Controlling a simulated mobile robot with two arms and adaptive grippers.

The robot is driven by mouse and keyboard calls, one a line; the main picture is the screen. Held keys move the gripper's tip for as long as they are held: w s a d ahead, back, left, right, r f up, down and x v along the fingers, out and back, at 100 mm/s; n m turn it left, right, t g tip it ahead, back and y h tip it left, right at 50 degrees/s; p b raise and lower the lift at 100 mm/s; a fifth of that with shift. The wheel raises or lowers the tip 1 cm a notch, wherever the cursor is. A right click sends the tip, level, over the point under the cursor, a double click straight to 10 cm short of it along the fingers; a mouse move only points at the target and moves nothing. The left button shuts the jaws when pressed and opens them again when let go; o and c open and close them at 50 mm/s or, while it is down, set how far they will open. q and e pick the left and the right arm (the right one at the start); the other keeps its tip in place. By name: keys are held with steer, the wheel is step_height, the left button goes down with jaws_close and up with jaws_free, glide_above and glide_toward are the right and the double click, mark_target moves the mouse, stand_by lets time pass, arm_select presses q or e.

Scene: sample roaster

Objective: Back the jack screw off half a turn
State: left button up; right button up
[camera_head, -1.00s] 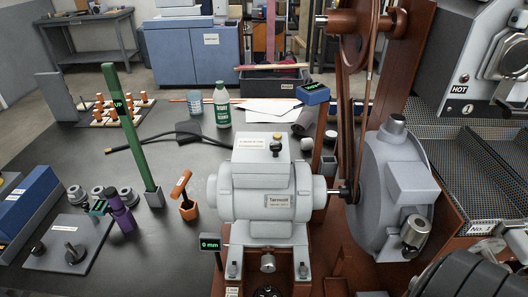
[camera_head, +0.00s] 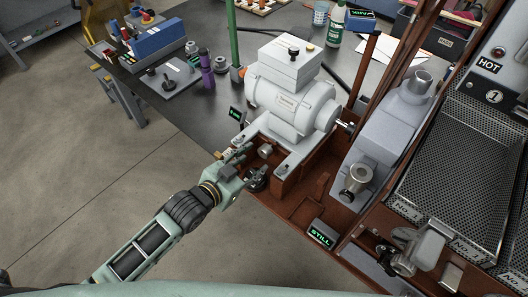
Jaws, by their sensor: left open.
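The grey motor (camera_head: 292,100) sits on its cradle at the edge of the dark bench, with a belt drive to its right. Below its front is a dark round knob (camera_head: 257,181), which looks like the jack screw's head; my gripper partly hides it. A small grey cylinder (camera_head: 266,151) sits just above it. My left gripper (camera_head: 247,167) reaches in from the lower left, open, its fingers beside the knob. I cannot tell whether they touch it. My right gripper is not in view.
A small display reading STILL (camera_head: 320,234) stands on the brown frame (camera_head: 300,208). Another small display (camera_head: 235,114) is left of the motor. Perforated trays (camera_head: 452,140) fill the right. Open floor (camera_head: 90,185) lies to the left.

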mark_target(263, 154)
arm_select(q)
steer(key=x, duration=0.7)
steer(key=shift+a+f, duration=0.1)
steer(key=shift+a, duration=0.05)
steer(key=shift+c, duration=0.6)
steer(key=c, duration=1)
